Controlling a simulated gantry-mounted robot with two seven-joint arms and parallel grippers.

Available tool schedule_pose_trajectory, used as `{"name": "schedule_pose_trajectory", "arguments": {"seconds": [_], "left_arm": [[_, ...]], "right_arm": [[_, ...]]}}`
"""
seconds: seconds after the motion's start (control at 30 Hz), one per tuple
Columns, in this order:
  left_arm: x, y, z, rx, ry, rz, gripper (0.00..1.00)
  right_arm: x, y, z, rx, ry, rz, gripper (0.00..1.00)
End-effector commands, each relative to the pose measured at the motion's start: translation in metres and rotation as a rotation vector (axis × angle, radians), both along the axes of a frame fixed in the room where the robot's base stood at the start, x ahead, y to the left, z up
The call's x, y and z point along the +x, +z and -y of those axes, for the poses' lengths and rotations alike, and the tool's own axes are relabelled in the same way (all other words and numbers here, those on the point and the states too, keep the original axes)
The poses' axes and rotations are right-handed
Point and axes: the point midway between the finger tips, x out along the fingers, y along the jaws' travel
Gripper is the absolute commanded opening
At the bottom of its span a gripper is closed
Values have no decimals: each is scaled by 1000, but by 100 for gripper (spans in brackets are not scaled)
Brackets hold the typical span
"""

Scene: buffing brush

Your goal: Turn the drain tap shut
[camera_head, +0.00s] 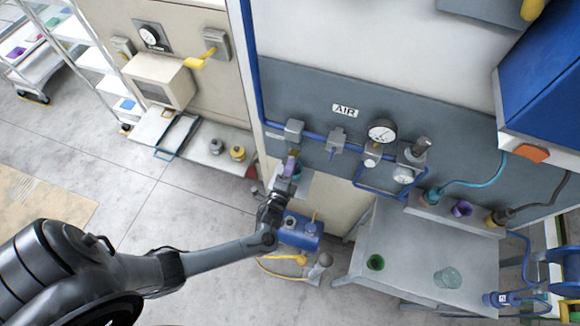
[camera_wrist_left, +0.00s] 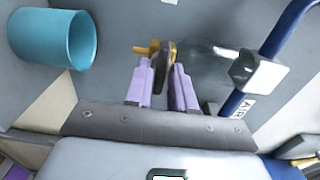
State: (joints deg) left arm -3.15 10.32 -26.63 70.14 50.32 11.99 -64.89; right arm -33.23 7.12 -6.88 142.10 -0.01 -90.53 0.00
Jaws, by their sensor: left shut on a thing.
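My left gripper (camera_head: 289,170) reaches up to the air line on the grey wall panel, its purple fingers below a grey fitting. In the left wrist view the gripper (camera_wrist_left: 163,66) is shut on the drain tap (camera_wrist_left: 166,48), a small yellow and dark part between the fingertips. A yellow stub of the tap points left. My right gripper is not in view.
A teal cup (camera_wrist_left: 52,38) is near the fingers at the left of the wrist view. The blue air pipe (camera_head: 316,135) carries a pressure gauge (camera_head: 382,131) to the right. A blue tank (camera_head: 300,232) stands below the gripper. A grey bench (camera_head: 405,255) is at the right.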

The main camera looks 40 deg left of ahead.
Motion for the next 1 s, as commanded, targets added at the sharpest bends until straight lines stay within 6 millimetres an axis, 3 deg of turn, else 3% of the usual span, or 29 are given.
{"name": "schedule_pose_trajectory", "arguments": {"seconds": [0.33, 0.37, 0.43, 0.77, 1.0], "left_arm": [[0, 0, 0, 1, -1, -2, 0], [0, 0, 0, 1, -1, -2, 27], [0, 0, 0, 1, -1, -2, 37], [-2, -1, 0, 1, 0, -2, 37], [-24, -2, 9, -1, -1, -2, 37]], "right_arm": [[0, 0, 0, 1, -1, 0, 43], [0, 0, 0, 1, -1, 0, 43], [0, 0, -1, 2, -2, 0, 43], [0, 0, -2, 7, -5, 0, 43], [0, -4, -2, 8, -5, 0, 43]]}}
